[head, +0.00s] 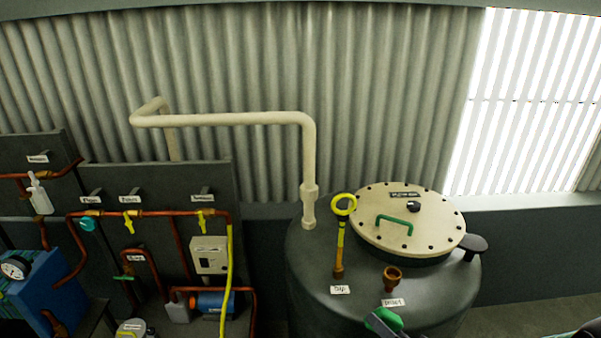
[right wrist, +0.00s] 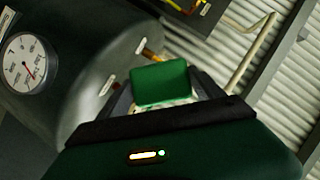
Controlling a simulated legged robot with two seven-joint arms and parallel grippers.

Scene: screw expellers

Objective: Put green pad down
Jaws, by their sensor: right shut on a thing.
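The green pad (right wrist: 160,83) is held between the two dark fingers of my right gripper (right wrist: 163,95) in the right wrist view. In the head view, part of the green pad (head: 388,319) shows at the bottom edge, beside a dark finger of my right gripper (head: 378,322). The rest of the right gripper is cut off by the frame. My left gripper is not in view.
The tank top carries a cream bolted lid (head: 380,232) with a green handle (head: 394,224), a yellow ring-topped dipstick (head: 341,235) and a brown inlet fitting (head: 392,277). Copper pipes and a blue machine (head: 45,290) stand at left. A round gauge (right wrist: 25,62) shows in the wrist view.

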